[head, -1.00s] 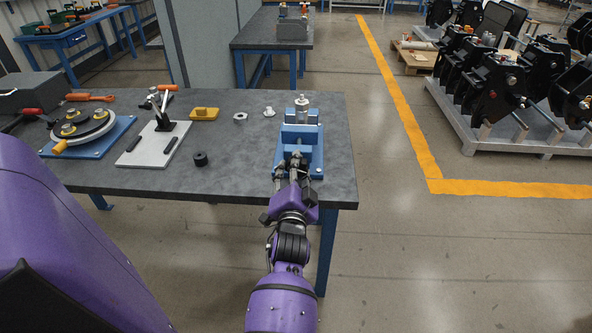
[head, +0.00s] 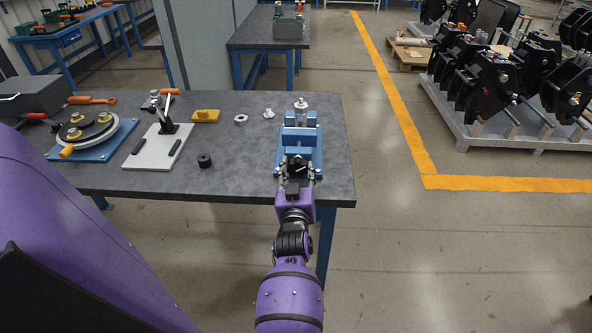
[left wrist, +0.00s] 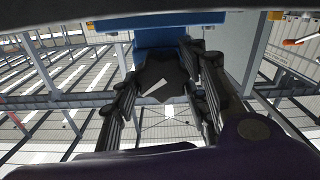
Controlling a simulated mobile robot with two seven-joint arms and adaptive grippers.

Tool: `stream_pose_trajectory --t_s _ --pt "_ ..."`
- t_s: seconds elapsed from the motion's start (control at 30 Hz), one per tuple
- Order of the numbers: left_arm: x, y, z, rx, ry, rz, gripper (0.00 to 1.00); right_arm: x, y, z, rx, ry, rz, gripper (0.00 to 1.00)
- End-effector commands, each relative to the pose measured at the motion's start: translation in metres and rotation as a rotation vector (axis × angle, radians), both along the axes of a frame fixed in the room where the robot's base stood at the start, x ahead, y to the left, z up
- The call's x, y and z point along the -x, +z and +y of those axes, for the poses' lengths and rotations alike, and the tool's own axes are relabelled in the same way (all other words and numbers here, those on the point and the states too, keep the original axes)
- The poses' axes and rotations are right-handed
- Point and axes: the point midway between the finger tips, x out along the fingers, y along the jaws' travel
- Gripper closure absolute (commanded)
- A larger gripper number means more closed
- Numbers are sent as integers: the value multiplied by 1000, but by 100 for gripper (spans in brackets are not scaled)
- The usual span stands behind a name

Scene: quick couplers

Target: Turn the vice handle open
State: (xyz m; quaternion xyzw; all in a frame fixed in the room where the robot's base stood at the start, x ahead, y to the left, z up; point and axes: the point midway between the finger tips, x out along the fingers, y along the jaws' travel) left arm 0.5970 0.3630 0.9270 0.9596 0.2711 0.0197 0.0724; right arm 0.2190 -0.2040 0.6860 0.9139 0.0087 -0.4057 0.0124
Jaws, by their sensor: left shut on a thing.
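The blue vice (head: 300,136) stands at the right end of the grey workbench, with a metal fitting (head: 301,103) upright at its far side. Its handle is a dark knob at the near side. The left wrist view shows this handle (left wrist: 162,78) between the two fingers, with the blue vice body (left wrist: 160,36) behind it. My left gripper (head: 299,170) is shut on the handle, with one finger on each side. In the head view the gripper partly hides the handle. My right gripper is not in view.
Left on the workbench (head: 240,165) are a toggle clamp on a white plate (head: 152,155), a round fixture on a blue plate (head: 84,135), a black ring (head: 204,161), a yellow block (head: 206,116) and small metal parts. The bench between ring and vice is clear.

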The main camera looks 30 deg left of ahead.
Motion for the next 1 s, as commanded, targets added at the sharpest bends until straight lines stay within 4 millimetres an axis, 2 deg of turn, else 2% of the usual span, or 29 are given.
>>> stream_pose_trajectory --t_s 0.6,1.0 --pt "-2 7 -1 496 -5 -308 85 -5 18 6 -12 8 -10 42" --pt "-1 7 0 743 -5 -462 85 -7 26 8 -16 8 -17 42"
